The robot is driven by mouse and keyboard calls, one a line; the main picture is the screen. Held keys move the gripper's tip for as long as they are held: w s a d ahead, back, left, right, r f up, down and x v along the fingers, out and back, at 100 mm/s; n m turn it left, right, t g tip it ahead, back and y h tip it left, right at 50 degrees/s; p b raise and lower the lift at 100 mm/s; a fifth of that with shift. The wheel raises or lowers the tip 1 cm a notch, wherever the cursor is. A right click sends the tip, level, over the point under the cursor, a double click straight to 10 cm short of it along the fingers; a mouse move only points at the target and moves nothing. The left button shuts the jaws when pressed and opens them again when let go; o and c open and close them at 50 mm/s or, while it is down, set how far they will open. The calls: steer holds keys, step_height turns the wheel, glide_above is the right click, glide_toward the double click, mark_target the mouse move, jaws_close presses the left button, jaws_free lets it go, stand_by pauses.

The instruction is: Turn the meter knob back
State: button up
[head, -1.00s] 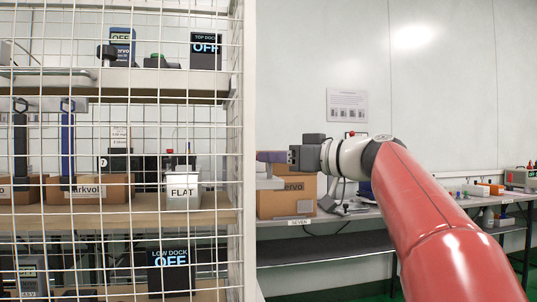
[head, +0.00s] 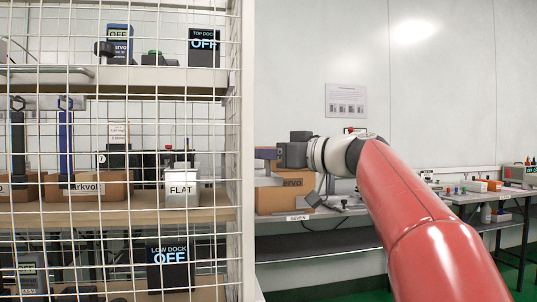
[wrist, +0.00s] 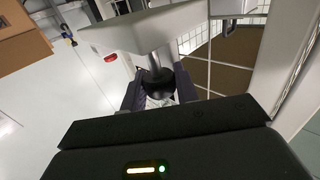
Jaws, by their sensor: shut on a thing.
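My gripper (wrist: 158,92) is shut on a dark round knob-like piece (wrist: 157,80) on a short metal stem. The stem joins a pale grey block (wrist: 150,32) in the wrist view. In the head view my gripper (head: 266,154) is beside the cage's right edge, and what it holds is mostly hidden. A blue meter (head: 119,36) reading OFF stands on the caged top shelf, with a black round part (head: 103,48) beside it. The TOP DOCK display (head: 203,42) and LOW DOCK display (head: 168,262) also read OFF. I cannot tell which meter the held piece belongs to.
A white wire cage (head: 232,120) covers the left shelves, with a FLAT bin (head: 182,190) on the middle one. A cardboard box (head: 285,198) stands on the bench just below my gripper. The bench (head: 345,223) runs right along the wall.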

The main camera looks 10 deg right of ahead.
steer(key=shift+n+g+y, duration=0.3)
steer(key=shift+y, duration=0.1)
steer(key=shift+w+d+n+g+y, duration=0.1)
steer(key=shift+n+g+y, duration=0.5)
steer(key=shift+g, duration=0.1)
steer(key=n+g+y+p, duration=0.1)
steer(key=n+g, duration=0.1)
steer(key=g, duration=0.1)
steer(key=shift+r+y, duration=0.15)
steer(key=shift+y, duration=0.25)
steer(key=n+g+y+p, duration=0.1)
steer(key=n+g+p, duration=0.1)
steer(key=shift+g, duration=0.4)
steer(key=shift+n+g+y+p, duration=0.4)
steer(key=shift+n+g+p, duration=0.45)
steer(key=shift+g, duration=0.25)
steer(key=o, duration=0.9)
steer(key=shift+o, duration=0.2)
